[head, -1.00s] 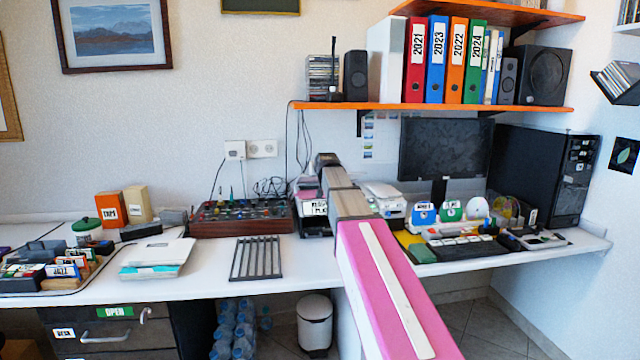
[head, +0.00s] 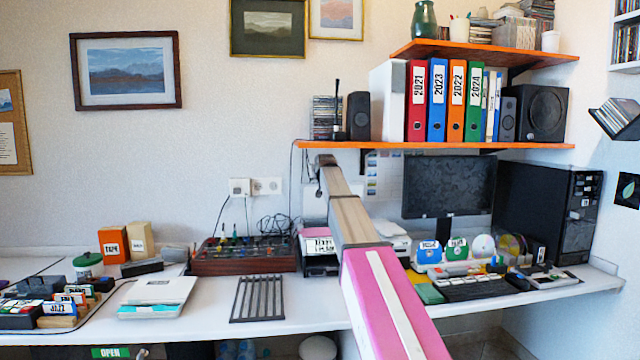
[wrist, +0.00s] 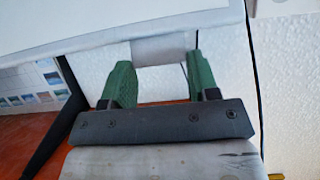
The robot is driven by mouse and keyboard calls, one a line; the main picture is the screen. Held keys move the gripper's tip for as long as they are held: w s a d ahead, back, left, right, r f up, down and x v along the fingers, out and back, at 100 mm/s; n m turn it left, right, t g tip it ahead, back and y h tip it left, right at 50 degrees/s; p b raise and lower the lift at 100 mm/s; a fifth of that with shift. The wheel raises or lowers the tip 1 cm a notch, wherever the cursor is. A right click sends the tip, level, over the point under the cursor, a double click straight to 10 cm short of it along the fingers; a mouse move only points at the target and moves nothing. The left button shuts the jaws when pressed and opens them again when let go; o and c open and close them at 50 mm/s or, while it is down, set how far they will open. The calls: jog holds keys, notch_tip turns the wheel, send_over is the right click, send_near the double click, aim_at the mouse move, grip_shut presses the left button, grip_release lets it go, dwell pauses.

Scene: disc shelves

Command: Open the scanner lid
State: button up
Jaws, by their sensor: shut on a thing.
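The scanner (head: 319,262) sits on the desk below the orange shelf, partly hidden by my arm. Its pale lid (head: 312,208) stands raised, nearly upright against the wall. In the wrist view the lid (wrist: 120,22) is a white panel across the top with a grey tab (wrist: 163,48) at its edge. My gripper (wrist: 160,75) has green fingers on both sides of this tab and is shut on it. In the head view my gripper (head: 322,162) is small and partly hidden at the far end of my arm, just under the shelf.
The orange shelf (head: 480,146), with binders and speakers, is close above my gripper. A mixer (head: 243,256) stands left of the scanner. The monitor (head: 447,187), disc holders and keyboard (head: 485,288) are to the right. A slotted rack (head: 257,299) lies in front.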

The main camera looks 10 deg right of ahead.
jog(key=shift+w+r, duration=0.3)
jog(key=shift+w, duration=0.1)
jog(key=o, duration=1.3)
jog(key=shift+s, duration=0.15)
jog(key=v, duration=1)
jog(key=shift+s, duration=0.3)
